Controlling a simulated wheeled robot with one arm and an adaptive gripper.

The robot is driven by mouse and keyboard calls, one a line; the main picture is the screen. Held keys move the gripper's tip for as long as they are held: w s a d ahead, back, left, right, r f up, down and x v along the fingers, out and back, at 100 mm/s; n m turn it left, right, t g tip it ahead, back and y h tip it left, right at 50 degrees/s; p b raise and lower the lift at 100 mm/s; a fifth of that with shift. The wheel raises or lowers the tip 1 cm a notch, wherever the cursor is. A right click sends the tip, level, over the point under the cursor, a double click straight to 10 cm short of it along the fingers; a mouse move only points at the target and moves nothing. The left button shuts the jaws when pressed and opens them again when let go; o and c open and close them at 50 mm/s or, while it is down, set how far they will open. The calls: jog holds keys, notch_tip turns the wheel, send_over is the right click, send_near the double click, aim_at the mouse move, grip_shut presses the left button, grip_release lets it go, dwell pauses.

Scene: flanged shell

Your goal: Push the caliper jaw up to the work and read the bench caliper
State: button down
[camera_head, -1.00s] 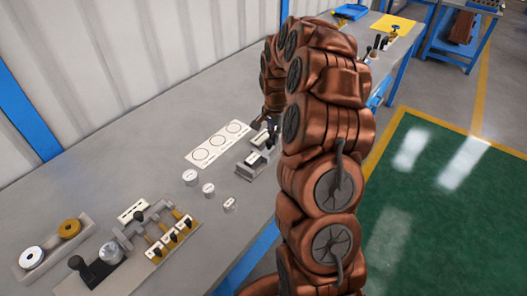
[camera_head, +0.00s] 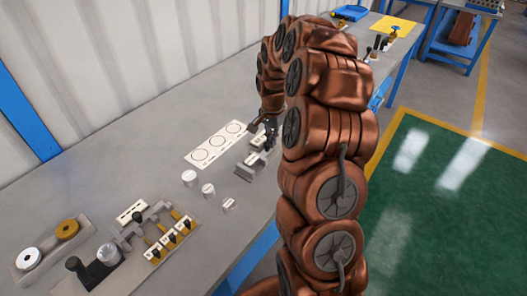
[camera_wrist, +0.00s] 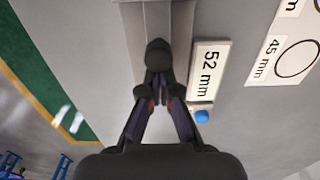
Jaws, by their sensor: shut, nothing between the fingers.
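The grey bench caliper (camera_head: 250,163) stands on the bench beside my arm, partly hidden by my gripper in the head view. In the wrist view, its grey rail (camera_wrist: 168,20) runs up to the top edge. A white plate (camera_wrist: 208,72) beside it reads "52 mm", with a small blue ball (camera_wrist: 202,116) at its lower end. A dark rounded knob (camera_wrist: 158,55) shows just beyond my fingertips. My gripper (camera_wrist: 159,88) is shut and empty, close to the knob; I cannot tell if they touch. The gripper is small in the head view (camera_head: 266,130).
A white card with circles (camera_head: 217,145) lies behind the caliper; one circle reads "45 mm" in the wrist view. Several pale cylinders (camera_head: 208,190) stand in front. A lever fixture (camera_head: 160,232) and a tray with two rings (camera_head: 50,249) are at left.

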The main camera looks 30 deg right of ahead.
jog(key=shift+d+f+b, duration=0.1)
jog(key=shift+b, duration=0.2)
jog(key=shift+d, duration=0.1)
dwell(0.5)
jog(key=shift+w+r, duration=0.1)
jog(key=shift+r, duration=0.1)
jog(key=shift+r, duration=3.4)
